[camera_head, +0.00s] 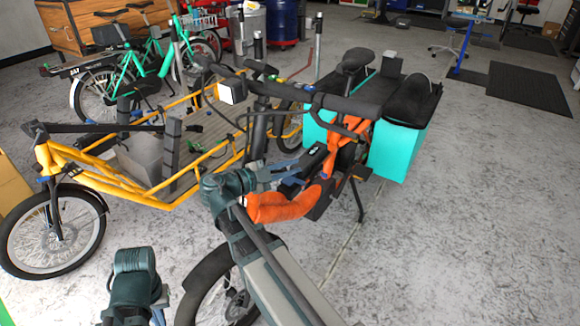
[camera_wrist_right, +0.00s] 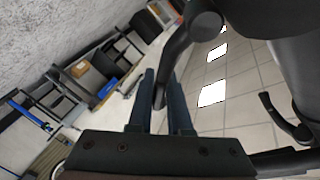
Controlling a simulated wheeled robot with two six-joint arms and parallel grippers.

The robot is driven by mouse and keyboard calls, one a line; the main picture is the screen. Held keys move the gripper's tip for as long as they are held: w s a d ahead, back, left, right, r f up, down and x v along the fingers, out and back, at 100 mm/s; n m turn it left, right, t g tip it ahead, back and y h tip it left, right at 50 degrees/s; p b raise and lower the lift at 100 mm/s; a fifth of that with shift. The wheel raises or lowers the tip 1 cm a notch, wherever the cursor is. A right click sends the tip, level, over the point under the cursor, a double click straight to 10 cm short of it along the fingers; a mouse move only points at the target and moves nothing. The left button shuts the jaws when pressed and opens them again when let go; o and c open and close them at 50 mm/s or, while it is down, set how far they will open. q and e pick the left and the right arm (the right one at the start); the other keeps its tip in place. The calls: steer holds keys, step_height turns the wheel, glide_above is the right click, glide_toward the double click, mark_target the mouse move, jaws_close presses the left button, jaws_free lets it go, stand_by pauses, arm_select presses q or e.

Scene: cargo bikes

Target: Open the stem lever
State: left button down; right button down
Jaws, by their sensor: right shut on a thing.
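The stem lever (camera_wrist_right: 173,52) is a dark curved bar in the right wrist view. It runs from a dark rounded part near the top down between the fingers of my right gripper (camera_wrist_right: 160,80). That gripper is shut on the lever's lower end, with one finger on each side. In the head view my right gripper (camera_head: 290,170) is beside the front of the orange cargo bike (camera_head: 283,208), below its dark handlebar (camera_head: 345,105). The lever is too small and covered to make out there. Part of my left arm shows at the bottom left, but its fingers do not.
A yellow cargo bike (camera_head: 115,185) stands close on the left. Turquoise panniers (camera_head: 395,150) hang at the orange bike's rear. Green bikes (camera_head: 150,60) stand behind. The grey floor (camera_head: 470,200) on the right is clear, with a dark mat (camera_head: 528,88) farther back.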

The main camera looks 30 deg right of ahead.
stand_by(0.3)
steer(key=c, duration=0.9)
jaws_free()
steer(key=shift+c, duration=0.2)
steer(key=a+r+p, duration=0.1)
steer(key=a, duration=1.2)
steer(key=shift+w+a+r, duration=0.2)
steer(key=shift+a+r, duration=0.05)
steer(key=shift+a, duration=0.15)
steer(key=shift+c, duration=0.2)
